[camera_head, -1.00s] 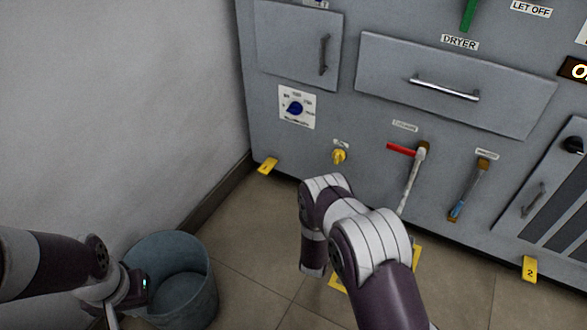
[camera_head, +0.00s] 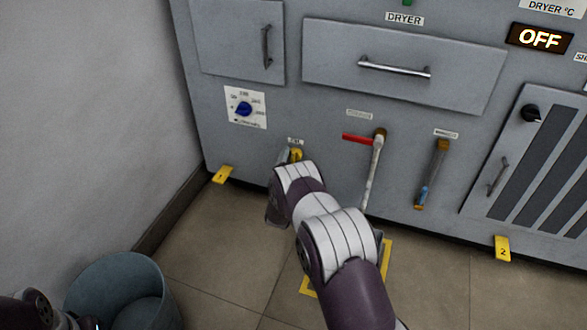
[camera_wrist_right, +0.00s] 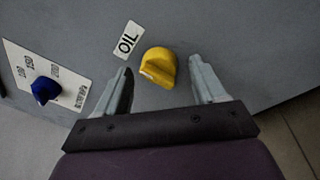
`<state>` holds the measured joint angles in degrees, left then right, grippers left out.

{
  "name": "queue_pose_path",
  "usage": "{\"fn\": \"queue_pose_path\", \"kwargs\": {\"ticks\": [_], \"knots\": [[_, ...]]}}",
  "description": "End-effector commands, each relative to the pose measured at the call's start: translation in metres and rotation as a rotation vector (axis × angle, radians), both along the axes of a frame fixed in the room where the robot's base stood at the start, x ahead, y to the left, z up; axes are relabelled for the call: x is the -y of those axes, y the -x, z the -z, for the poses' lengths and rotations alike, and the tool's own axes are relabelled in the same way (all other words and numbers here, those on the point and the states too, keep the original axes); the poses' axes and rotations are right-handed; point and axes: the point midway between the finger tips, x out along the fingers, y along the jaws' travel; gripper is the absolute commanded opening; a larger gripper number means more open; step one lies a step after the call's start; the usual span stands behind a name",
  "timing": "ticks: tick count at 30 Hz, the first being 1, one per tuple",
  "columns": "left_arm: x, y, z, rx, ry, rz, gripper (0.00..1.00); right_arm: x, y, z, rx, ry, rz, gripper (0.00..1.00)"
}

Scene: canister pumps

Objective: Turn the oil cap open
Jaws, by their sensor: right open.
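The yellow oil cap (camera_head: 297,155) is on the lower front of the grey machine, under a small label. In the right wrist view the oil cap (camera_wrist_right: 158,67) sits beside the "OIL" label, ahead of and between my open fingers. My right gripper (camera_wrist_right: 162,85) is open, with one finger on each side of the cap's line and nothing held. In the head view my right gripper (camera_head: 285,158) is mostly hidden behind my wrist, close to the cap. I cannot tell whether the fingers touch the panel. My left arm shows only at the bottom left corner; its gripper is not clear.
A blue dial (camera_head: 244,109) is up and left of the cap. A red-handled valve with a white pipe (camera_head: 372,175) is to the right. A blue-grey bucket (camera_head: 120,285) stands at lower left. Yellow tags (camera_head: 222,175) mark the machine's base.

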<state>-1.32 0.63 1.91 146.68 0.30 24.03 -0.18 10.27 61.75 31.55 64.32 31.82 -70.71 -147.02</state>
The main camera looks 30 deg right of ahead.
Motion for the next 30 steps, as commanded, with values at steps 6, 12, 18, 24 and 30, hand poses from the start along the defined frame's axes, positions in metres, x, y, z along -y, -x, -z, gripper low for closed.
{"fn": "queue_pose_path", "kwargs": {"ticks": [6, 12, 18, 24, 30], "knots": [[0.0, -0.0001, 0.0028, 0.001, 0.0, 0.0, 0.0, 0.0041, -0.0046, -0.0015, 0.0, 0.0, 0.0, 0.7], [0.0, -0.0001, 0.0026, 0.001, 0.0, 0.0, 0.0, 0.0038, -0.0044, -0.0013, 0.0, 0.0, 0.0, 0.37], [0.0, -0.0001, 0.0027, 0.001, 0.0, 0.0, 0.0, 0.0036, -0.0041, -0.0008, 0.0, -0.001, -0.001, 0.15], [0.0, -0.0001, 0.0024, 0.0, 0.0, 0.0, 0.0, 0.0036, -0.004, -0.0004, 0.024, -0.021, -0.001, 0.15], [0.0, -0.0001, 0.0017, 0.001, 0.0, 0.0, 0.0, 0.0035, -0.0037, 0.0011, 0.101, -0.09, 0.0, 0.15]]}}
